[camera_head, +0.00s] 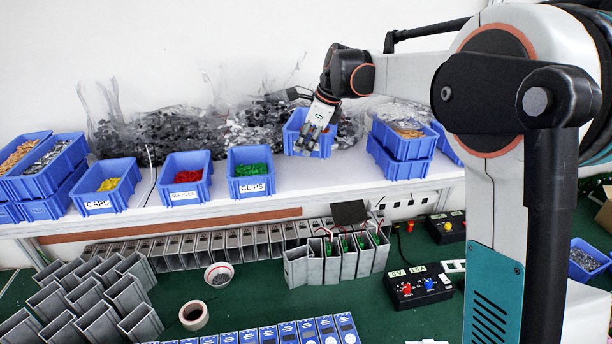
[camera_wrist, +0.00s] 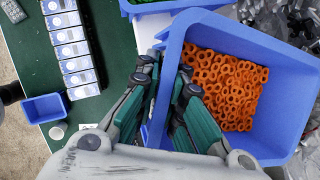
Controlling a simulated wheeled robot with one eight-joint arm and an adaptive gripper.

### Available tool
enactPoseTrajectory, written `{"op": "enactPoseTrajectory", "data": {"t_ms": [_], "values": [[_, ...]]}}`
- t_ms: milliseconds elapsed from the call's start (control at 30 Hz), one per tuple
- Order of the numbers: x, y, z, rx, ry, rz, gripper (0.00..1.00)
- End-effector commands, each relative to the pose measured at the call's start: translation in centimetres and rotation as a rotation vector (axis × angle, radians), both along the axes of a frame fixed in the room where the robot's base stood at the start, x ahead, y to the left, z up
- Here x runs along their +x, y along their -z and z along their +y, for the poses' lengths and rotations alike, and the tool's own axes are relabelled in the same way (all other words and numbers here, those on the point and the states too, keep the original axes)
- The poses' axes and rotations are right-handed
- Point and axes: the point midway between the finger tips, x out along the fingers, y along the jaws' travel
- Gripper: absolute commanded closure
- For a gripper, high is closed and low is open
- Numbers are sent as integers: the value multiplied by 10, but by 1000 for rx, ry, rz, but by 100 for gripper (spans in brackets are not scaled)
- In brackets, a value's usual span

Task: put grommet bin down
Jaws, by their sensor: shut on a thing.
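The grommet bin is a blue open bin full of orange rings; it fills the right of the wrist view (camera_wrist: 272,62). In the head view the bin (camera_head: 293,128) is at the white shelf, right of and farther back than the CLIPS bin, partly behind my gripper. My gripper (camera_head: 309,142) reaches down over its front. In the wrist view my gripper (camera_wrist: 168,85) is shut on the bin's near wall, one finger on each side. I cannot tell whether the bin's base touches the shelf or hangs just above it.
On the white shelf (camera_head: 226,218), the CLIPS bin (camera_head: 251,187) stands to the left and stacked blue bins (camera_head: 398,168) to the right. Bags of dark parts (camera_head: 170,128) lie behind. Bare shelf shows in front of the held bin. Metal housings (camera_head: 305,265) stand below on the green bench.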

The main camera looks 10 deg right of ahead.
Motion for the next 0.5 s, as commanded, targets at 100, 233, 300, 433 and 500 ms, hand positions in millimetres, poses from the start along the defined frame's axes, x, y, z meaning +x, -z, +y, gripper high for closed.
{"op": "enactPoseTrajectory", "data": {"t_ms": [100,233,300,433,500], "values": [[0,28,0,0,0,0,100],[0,54,0,0,0,0,100],[0,64,0,0,0,0,100],[1,74,0,0,0,0,100],[1,80,0,0,0,0,100]]}}
